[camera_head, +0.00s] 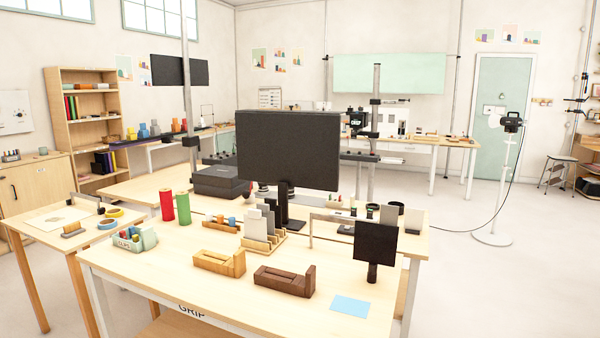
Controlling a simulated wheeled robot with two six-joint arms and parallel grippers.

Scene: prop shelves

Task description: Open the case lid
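A flat black box-shaped case (219,181) lies on the table left of the large black monitor (289,150). It looks closed, but at this distance I cannot make out its lid seam or any latch. The monitor may hide part of its right side. No other thing in view looks clearly like a case. Neither of my grippers is in view.
The near table (200,310) holds a red cylinder (167,205), a green cylinder (184,208), wooden holders (284,281), a small dark screen (375,243) and a blue sheet (350,306). A side table (30,222) stands left.

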